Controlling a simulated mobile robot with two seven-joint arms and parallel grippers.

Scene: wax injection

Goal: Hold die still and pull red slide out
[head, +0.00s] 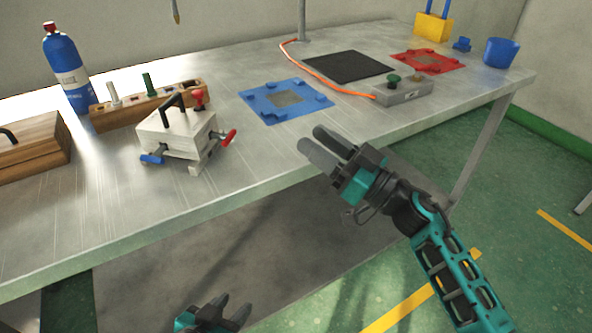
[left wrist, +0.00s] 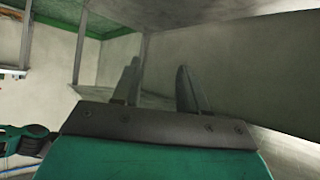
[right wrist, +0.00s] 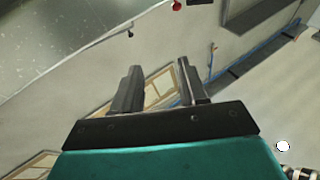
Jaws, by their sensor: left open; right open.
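The die (head: 176,134) is a pale block with a black handle on top, standing on the metal table at the left. The red slide (head: 228,137) sticks out at its right side, low down. A blue-handled slide (head: 152,159) shows at its front left. My right gripper (head: 322,144) is open and empty, over the table's front edge, to the right of the die and apart from it. My left gripper (head: 228,311) is open and empty, low in front of the table, below the die. Neither wrist view shows the die.
A wooden rack (head: 124,112) with pegs stands just behind the die, beside a blue bottle (head: 66,68). A wooden box (head: 34,150) is at the left. A blue mat (head: 258,113), a grey button box (head: 404,94) and a red mat (head: 446,66) lie to the right. The table front (head: 100,218) is clear.

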